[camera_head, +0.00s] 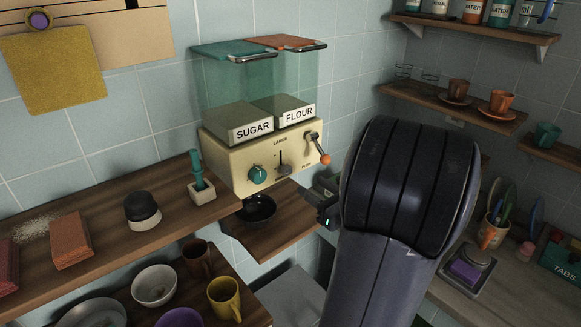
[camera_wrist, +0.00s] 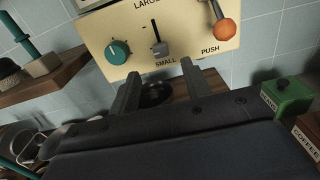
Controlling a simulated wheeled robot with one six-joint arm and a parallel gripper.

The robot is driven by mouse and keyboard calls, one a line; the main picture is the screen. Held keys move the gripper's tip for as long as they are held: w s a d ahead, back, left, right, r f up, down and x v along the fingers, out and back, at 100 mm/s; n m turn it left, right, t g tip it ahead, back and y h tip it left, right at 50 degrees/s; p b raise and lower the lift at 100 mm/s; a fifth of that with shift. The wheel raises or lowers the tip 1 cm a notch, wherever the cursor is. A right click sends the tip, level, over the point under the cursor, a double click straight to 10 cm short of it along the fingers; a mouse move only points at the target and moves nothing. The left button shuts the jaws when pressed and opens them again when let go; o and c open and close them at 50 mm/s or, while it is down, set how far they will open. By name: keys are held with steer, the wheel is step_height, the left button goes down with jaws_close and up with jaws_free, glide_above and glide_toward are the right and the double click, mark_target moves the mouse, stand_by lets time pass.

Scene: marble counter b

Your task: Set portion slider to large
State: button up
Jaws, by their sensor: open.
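The cream dispenser panel (camera_head: 235,160) is on the wall below the clear SUGAR and FLOUR bins. Its portion slider (camera_head: 284,170) is a grey knob in a vertical slot; it also shows in the wrist view (camera_wrist: 160,49). The knob sits at the low end, just above SMALL, with LARGE printed above the slot. My gripper (camera_wrist: 160,69) is open and empty, with its fingertips just below the panel, one on each side of the knob in the picture. In the head view the gripper (camera_head: 327,212) is mostly hidden behind my arm.
A teal dial (camera_head: 257,174) is left of the slider, and an orange-tipped PUSH lever (camera_head: 325,158) is to its right. A black bowl (camera_head: 258,208) sits on the small shelf below. A green canister (camera_wrist: 292,97) stands to the right.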

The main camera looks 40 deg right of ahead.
mark_target(289, 170)
steer(key=w+p, duration=0.1)
steer(key=w, duration=0.3)
steer(key=w+p, duration=0.1)
steer(key=w, duration=0.4)
steer(key=shift+w+a, duration=0.2)
steer(key=shift+w, duration=0.1)
jaws_close()
